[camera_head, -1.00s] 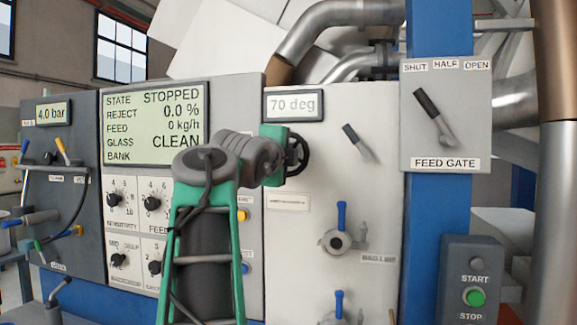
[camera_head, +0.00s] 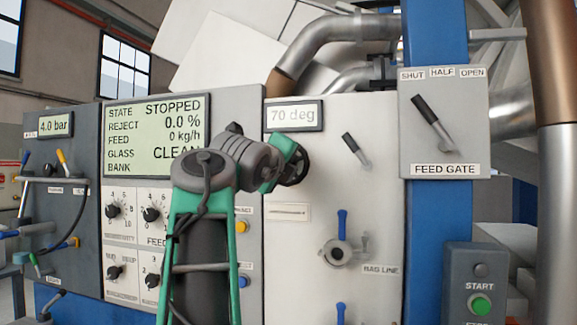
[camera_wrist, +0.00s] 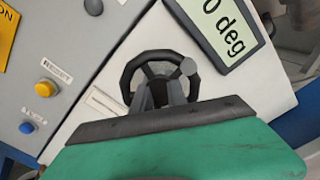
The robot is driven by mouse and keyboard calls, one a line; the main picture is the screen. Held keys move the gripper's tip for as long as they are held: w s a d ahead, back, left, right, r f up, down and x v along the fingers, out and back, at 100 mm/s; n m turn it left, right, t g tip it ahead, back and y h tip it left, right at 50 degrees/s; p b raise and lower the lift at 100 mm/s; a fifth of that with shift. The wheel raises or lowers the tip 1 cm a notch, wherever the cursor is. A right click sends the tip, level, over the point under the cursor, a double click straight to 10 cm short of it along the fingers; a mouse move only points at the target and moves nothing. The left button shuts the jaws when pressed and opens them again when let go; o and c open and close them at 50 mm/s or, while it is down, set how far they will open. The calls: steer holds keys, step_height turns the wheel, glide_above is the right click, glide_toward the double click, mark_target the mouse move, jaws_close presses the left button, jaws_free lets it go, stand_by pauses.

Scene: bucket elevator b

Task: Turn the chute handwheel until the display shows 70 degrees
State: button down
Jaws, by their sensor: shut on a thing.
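The chute handwheel (camera_head: 296,166) is a small black spoked wheel on the white panel, below the angle display (camera_head: 294,115), which reads 70 deg. In the wrist view the handwheel (camera_wrist: 160,77) stands just beyond my green gripper body, with a grey knob on its rim. My gripper (camera_wrist: 163,93) has its fingers at the wheel's hub and spokes and is shut on it. In the head view my arm hides part of the wheel, and the fingertips are hidden. The display's end, "0 deg" (camera_wrist: 222,28), shows tilted in the wrist view.
To the right is the feed gate lever (camera_head: 425,110) on a grey box. Blue-handled valves (camera_head: 342,225) sit lower on the white panel. A large screen (camera_head: 155,138) reads STOPPED, with knobs below. A green start button (camera_head: 480,304) is at lower right.

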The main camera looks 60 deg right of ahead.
steer(key=c, duration=1.6)
jaws_free()
steer(key=s+a, duration=0.1)
steer(key=a, duration=0.6)
steer(key=shift+a+b, duration=0.35)
